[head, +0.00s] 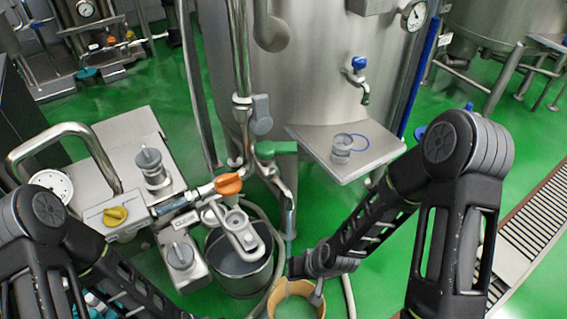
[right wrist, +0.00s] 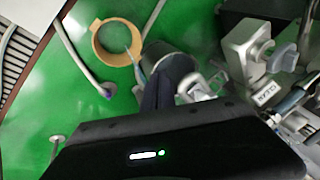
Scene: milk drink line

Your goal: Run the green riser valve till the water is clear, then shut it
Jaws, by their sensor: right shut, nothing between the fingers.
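The green riser valve handle (head: 275,148) sticks out to the right, roughly level, on the steel pipe left of the large tank. The pipe's lower end (head: 288,205) points down, with a thin pale bluish stream (head: 290,228) below it. A tan round bucket (head: 308,286) stands on the floor under it; it also shows in the right wrist view (right wrist: 100,50). Its inside looks greenish; water clarity is hard to tell. My right gripper (head: 296,266) is shut and empty, just above the bucket, below the green handle. My left gripper is out of view; only its arm shows.
A steel pail (head: 240,268) stands left of the bucket, below an orange handle (head: 228,184). A grey handle (head: 261,115) is above the green one. A steel shelf (head: 330,165) with a small glass juts from the tank. Hoses lie on the green floor.

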